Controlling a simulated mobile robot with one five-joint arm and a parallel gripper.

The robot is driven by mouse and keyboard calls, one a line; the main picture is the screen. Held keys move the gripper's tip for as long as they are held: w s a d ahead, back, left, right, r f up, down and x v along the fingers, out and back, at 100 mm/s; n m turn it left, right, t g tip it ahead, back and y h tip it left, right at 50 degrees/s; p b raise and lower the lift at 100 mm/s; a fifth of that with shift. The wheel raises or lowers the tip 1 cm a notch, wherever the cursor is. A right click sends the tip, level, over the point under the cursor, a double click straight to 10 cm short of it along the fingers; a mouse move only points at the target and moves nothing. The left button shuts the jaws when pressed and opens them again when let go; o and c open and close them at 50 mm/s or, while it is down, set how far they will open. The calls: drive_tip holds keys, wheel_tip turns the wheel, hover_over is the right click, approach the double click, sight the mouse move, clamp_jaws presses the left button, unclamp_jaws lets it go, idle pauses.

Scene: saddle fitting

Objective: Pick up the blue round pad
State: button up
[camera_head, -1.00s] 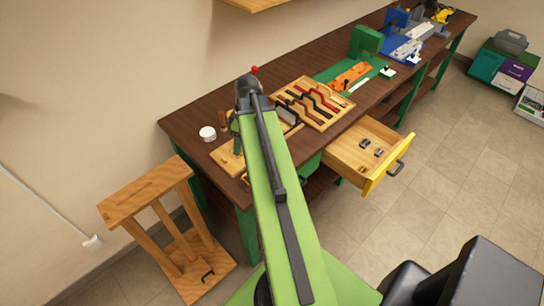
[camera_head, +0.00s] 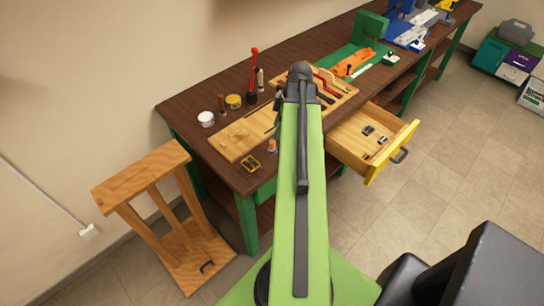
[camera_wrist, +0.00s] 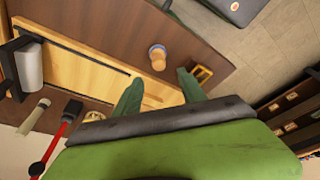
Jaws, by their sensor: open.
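A small round wooden knob with a blue-grey rim (camera_wrist: 157,55) stands on the brown bench top near its edge. It is the only bluish round piece I can make out close by, and I cannot tell for certain that it is the pad. In the head view it shows as a small tan piece (camera_head: 271,147), its blue barely visible. My gripper (camera_wrist: 160,83) is open and empty in the wrist view, its two green fingers apart. The knob lies beyond the fingertips, between their directions, not touched. In the head view my arm mostly hides the gripper.
A yellow-framed buckle (camera_wrist: 202,72) lies beside the right finger. A wooden board (camera_head: 240,137) lies left of my arm. A red-handled tool (camera_head: 253,75), a white tin (camera_head: 205,119) and a yellow tin (camera_head: 233,101) stand behind. A yellow-fronted drawer (camera_head: 390,152) is open at right.

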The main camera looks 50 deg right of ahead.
sight(273, 141)
drive_tip(key=b+x, duration=0.2)
drive_tip(key=x, duration=0.2)
drive_tip(key=b+x, duration=0.5)
drive_tip(key=shift+s+d+f, duration=0.15)
drive_tip(key=shift+f, duration=0.1)
drive_tip(key=shift+r, duration=0.2)
drive_tip(key=shift+c, duration=0.5)
clamp_jaws()
